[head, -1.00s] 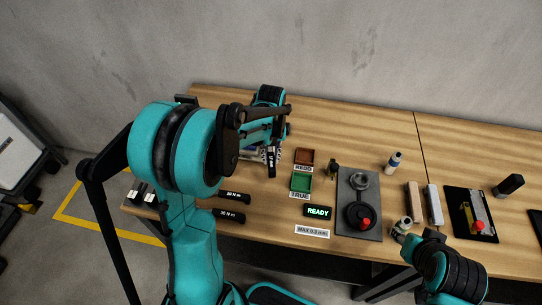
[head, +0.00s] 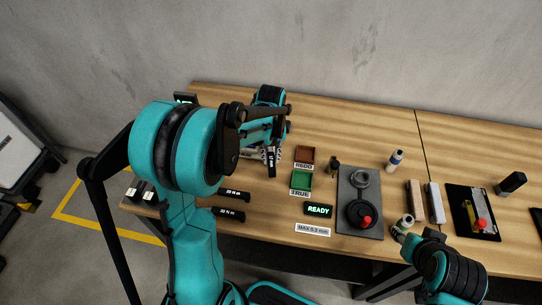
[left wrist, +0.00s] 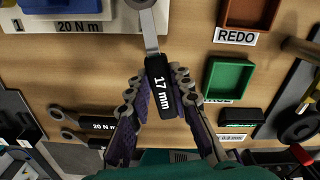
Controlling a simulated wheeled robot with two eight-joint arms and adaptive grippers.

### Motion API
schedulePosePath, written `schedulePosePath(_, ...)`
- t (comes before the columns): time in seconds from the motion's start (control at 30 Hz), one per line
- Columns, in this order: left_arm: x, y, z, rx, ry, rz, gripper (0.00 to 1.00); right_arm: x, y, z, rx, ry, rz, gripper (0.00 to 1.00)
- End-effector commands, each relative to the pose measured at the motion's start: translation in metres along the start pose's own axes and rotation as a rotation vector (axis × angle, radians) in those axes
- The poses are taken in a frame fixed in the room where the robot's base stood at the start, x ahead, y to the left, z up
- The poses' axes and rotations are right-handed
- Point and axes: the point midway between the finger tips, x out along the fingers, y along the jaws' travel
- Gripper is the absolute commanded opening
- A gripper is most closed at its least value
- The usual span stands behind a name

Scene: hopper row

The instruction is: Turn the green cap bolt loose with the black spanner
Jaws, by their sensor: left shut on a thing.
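The black spanner (left wrist: 160,85) has a black handle marked 17 mm and a grey metal shank and head. My left gripper (left wrist: 162,75) is shut on its handle, with the fingers on both sides. The spanner head points to the top of the left wrist view, over a pale block marked 1 and 20 N m (left wrist: 75,27). I cannot make out the green cap bolt; the spanner head's end is cut off. My right arm shows at lower right, but its gripper does not.
Two black-handled tools marked with N m (head: 229,215) lie at the bench's front left. A brown REDO tray (head: 305,155), a green TRUE tray (head: 301,180) and a READY display (head: 318,210) stand right of the spanner. A grey plate (head: 360,220) lies beyond them.

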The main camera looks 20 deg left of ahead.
Motion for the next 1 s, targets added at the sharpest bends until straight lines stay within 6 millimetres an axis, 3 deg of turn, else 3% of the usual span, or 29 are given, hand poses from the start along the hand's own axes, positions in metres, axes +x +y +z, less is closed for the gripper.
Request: schedulePosePath(1.0,0.0070,0.0000,-0.0001,0.000,0.000,0.000,0.00,0.0050,0.0000,0.0036,0.000,0.000,0.000,0.40)
